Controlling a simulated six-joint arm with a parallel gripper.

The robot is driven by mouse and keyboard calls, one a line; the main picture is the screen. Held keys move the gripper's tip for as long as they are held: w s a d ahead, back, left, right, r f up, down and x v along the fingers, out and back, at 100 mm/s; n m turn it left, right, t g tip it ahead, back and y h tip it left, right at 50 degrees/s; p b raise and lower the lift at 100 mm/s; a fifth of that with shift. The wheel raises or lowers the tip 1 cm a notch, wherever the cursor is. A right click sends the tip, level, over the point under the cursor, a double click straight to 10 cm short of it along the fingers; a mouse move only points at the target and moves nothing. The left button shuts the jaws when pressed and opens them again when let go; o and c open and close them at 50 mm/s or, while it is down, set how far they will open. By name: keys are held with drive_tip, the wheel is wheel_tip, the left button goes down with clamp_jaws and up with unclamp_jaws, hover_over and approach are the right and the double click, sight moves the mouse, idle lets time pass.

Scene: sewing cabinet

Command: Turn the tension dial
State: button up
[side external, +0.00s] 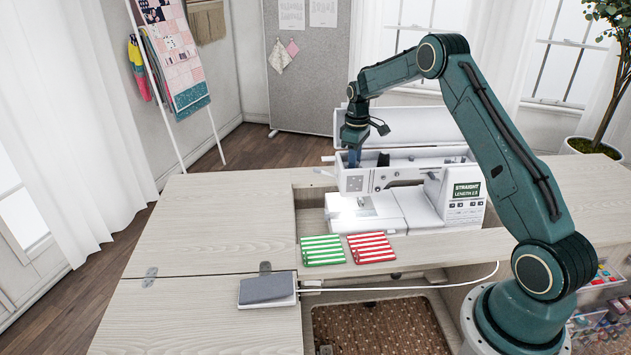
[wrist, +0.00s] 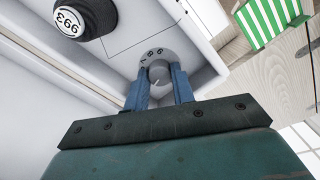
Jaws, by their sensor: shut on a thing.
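The tension dial (wrist: 157,73) is a grey round knob with numbers on its rim, set in the white top of the sewing machine (wrist: 199,17). In the wrist view the blue fingers of my gripper (wrist: 158,84) sit on either side of the knob and are shut on it. In the side view the white sewing machine (side external: 405,200) stands in the cabinet's recess with its lid raised and a screen reading STRAIGHT. My gripper (side external: 353,160) points down at the machine's left end. The dial is too small to make out there.
A green-striped cloth (side external: 322,250) and a red-striped cloth (side external: 370,247) lie in front of the machine; the green one also shows in the wrist view (wrist: 268,18). A dark spool (wrist: 85,18) is left of the dial. A pedal (side external: 267,289) lies on the cabinet top (side external: 215,225), which is clear at left.

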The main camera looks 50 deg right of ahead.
drive_tip(key=shift+m, duration=2.8)
drive_tip(key=shift+r, duration=0.1)
drive_tip(key=o, duration=1)
drive_tip(key=shift+r, duration=0.1)
wheel_tip(320, 180, up, 14)
drive_tip(key=shift+f, duration=0.2)
